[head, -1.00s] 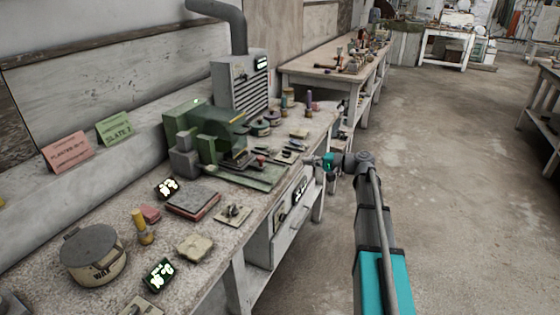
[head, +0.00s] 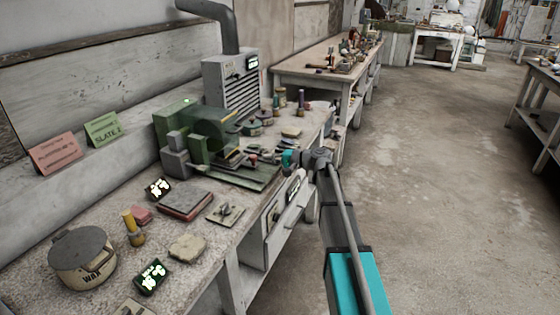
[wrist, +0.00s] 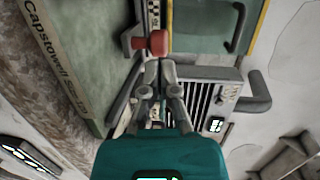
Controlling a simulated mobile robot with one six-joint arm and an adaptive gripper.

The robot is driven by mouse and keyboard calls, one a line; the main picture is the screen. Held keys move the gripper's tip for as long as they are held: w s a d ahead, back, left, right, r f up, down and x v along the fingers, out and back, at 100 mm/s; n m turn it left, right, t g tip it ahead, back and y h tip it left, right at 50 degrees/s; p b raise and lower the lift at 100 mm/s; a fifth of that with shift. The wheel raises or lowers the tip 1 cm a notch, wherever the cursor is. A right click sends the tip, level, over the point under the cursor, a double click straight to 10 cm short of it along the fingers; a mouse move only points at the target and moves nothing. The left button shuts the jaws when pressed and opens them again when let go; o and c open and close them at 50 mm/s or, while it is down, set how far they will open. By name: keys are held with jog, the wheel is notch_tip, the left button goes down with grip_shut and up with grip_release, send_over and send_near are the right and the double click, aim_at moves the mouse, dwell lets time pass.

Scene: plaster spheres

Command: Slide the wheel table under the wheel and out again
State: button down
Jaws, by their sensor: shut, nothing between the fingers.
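The green machine (head: 185,140) stands on the near bench, with a rounded green guard (head: 212,132) where the wheel belongs; the wheel itself is not clearly seen. Its flat bed, which I take as the wheel table's place, shows as a green slab (head: 235,178) in front of it. A red knob (head: 253,158) sticks out at the machine's front; it also shows in the wrist view (wrist: 156,43). My gripper (wrist: 160,68) is shut and empty, its fingertips right by the knob. I cannot tell whether they touch it. In the head view my gripper (head: 268,159) reaches in from the right.
Small tools and jars (head: 265,117) stand behind the knob. A grey vented unit (head: 232,85) with a pipe rises behind the machine. A wax pot (head: 83,258) and a red-edged block (head: 185,203) lie nearer. The floor (head: 430,180) at right is open.

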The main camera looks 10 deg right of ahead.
aim_at(247, 162)
jog(key=shift+x, duration=1.15)
jog(key=x, duration=0.4)
jog(key=w+x, duration=0.1)
jog(key=x, duration=0.1)
jog(key=shift+d+r, duration=0.2)
jog(key=shift+r, duration=0.15)
jog(key=shift+w+a+r, duration=0.1)
jog(key=shift+a, duration=0.2)
jog(key=p+v, duration=0.1)
jog(key=v, duration=1.2)
jog(key=shift+d+p, duration=0.2)
jog(key=shift+p, duration=0.1)
jog(key=shift+s+d, duration=0.35)
jog(key=shift+d, duration=0.1)
